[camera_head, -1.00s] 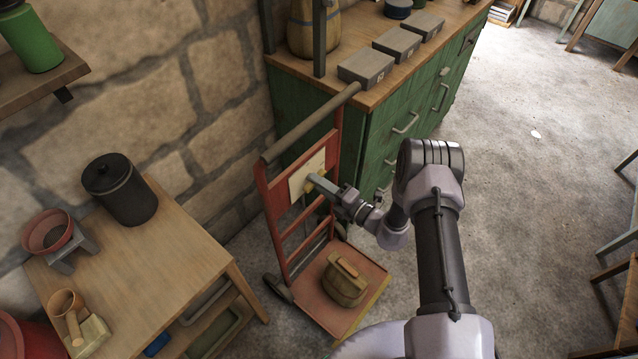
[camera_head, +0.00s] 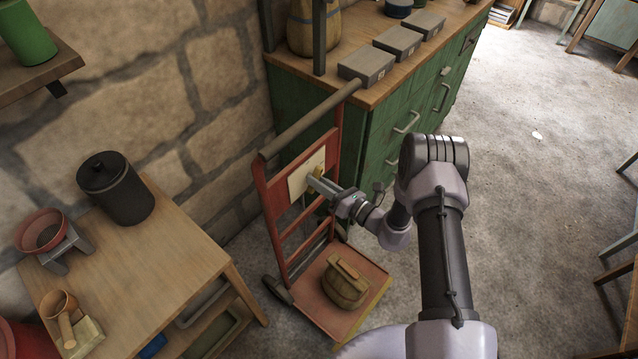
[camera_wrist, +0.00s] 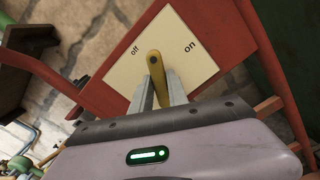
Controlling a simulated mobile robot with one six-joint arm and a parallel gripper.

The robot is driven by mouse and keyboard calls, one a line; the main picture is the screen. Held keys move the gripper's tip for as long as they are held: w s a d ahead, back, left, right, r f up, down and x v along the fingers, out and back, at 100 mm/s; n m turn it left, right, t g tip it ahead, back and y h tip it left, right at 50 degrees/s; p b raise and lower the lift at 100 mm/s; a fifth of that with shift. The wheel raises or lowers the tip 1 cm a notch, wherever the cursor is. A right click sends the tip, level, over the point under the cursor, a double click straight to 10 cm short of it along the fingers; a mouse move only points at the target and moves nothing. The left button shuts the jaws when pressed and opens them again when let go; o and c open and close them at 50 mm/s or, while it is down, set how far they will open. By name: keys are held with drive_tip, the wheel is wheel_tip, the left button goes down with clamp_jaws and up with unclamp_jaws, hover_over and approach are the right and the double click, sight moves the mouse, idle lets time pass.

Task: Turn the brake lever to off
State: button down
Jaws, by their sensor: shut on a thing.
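The brake lever (camera_wrist: 154,66) is a yellow bar with a dark pivot on a cream plate (camera_wrist: 120,72) marked "off" at upper left and "on" at upper right. In the wrist view it hangs down from the pivot, nearly upright, with its lower part between my fingers. My gripper (camera_wrist: 160,93) is shut on the lever. In the head view, my gripper (camera_head: 318,184) reaches the plate (camera_head: 300,178) from the right and hides most of the lever. The plate is fixed to a red hand truck (camera_head: 272,205).
A tan bag-like object (camera_head: 344,287) rests on the truck's base. A wooden table (camera_head: 150,262) with a dark canister (camera_head: 116,188) stands left. A green cabinet (camera_head: 385,135) stands behind. Open floor (camera_head: 540,220) lies right.

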drive_tip(key=n+b, duration=0.1)
drive_tip(key=n, duration=0.4)
drive_tip(key=shift+n, duration=0.7)
drive_tip(key=c, duration=1.3)
unclamp_jaws()
drive_tip(key=p+v, duration=0.4)
drive_tip(key=v, duration=1.3)
drive_tip(key=shift+s+d, duration=0.15)
drive_tip(key=shift+d, duration=0.05)
